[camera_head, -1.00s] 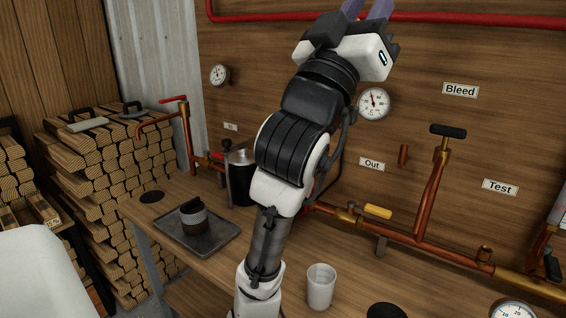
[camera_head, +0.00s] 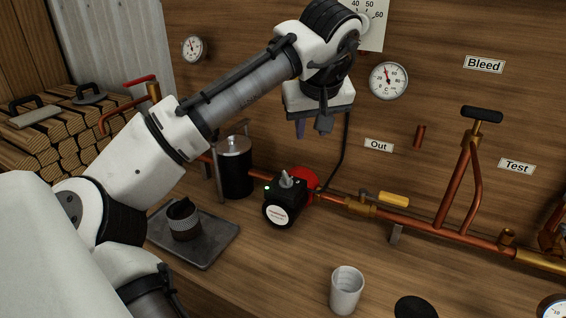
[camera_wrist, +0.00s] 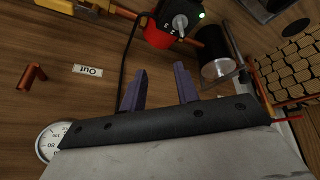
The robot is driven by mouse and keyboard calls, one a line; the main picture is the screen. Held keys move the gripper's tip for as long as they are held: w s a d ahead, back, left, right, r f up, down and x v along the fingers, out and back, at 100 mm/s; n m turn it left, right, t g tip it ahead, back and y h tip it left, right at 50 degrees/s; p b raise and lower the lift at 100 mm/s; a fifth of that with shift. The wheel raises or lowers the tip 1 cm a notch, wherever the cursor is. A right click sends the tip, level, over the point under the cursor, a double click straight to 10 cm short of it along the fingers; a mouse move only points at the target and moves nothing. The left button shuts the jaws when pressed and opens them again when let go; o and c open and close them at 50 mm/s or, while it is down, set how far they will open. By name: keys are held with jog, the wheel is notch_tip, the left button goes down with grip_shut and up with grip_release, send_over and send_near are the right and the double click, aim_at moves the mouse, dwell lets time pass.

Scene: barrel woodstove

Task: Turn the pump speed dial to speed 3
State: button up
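The pump (camera_head: 286,201) is a black box with a red body behind it, fitted in the copper pipe line. Its grey pump speed dial (camera_head: 287,179) sticks up on top, beside a small green light. In the wrist view the dial (camera_wrist: 180,23) shows near the top, ahead of the fingers. Its speed marks are too small to read. My gripper (camera_head: 312,131) points down, above and slightly right of the pump, apart from it. In the wrist view its two purple fingers (camera_wrist: 160,82) are spread apart with nothing between them.
A dark canister (camera_head: 234,166) stands left of the pump, and a tray (camera_head: 215,245) holding a dark cup is in front of it. A white cup (camera_head: 346,290) stands at the front right. A yellow-handled valve (camera_head: 392,199) and copper pipes run right. A black cable hangs behind my gripper.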

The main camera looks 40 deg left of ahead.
aim_at(286, 175)
jog(key=shift+n+g, duration=0.5)
jog(key=shift+g, duration=0.3)
jog(key=x, duration=0.5)
jog(key=s+a+p+x, duration=0.1)
jog(key=x, duration=0.3)
jog(key=s+a+x, duration=0.1)
jog(key=x, duration=0.4)
jog(key=shift+s+a+f, duration=0.1)
jog(key=shift+s+f, duration=0.05)
jog(key=shift+f, duration=0.1)
grip_shut()
